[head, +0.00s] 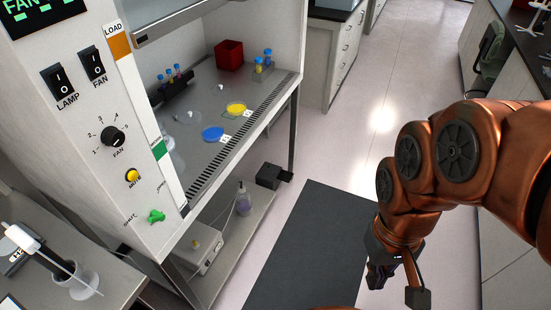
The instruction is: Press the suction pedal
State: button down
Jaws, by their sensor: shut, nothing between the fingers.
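A small black box with a flat tab (270,177), which looks like the suction pedal, sits low by the cabinet's far right leg. Whether it rests on the lower shelf or the floor I cannot tell. My gripper (378,280) points down at the lower right, above the floor and the dark mat's right side. It is shut and empty. It is well apart from the black box, to its right and nearer to me.
The cabinet's work surface (205,172) holds dishes, tubes and a red bin (229,55). A bottle (243,199) and a white device (196,250) stand on the shelf below. A dark mat (305,255) lies on the floor. The aisle (385,100) behind is clear.

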aim_at(284, 176)
jog(key=z, duration=0.4)
jog(key=i, duration=1.25)
jog(key=u, duration=0.5)
jog(key=i, duration=0.85)
jog(key=u, duration=0.5)
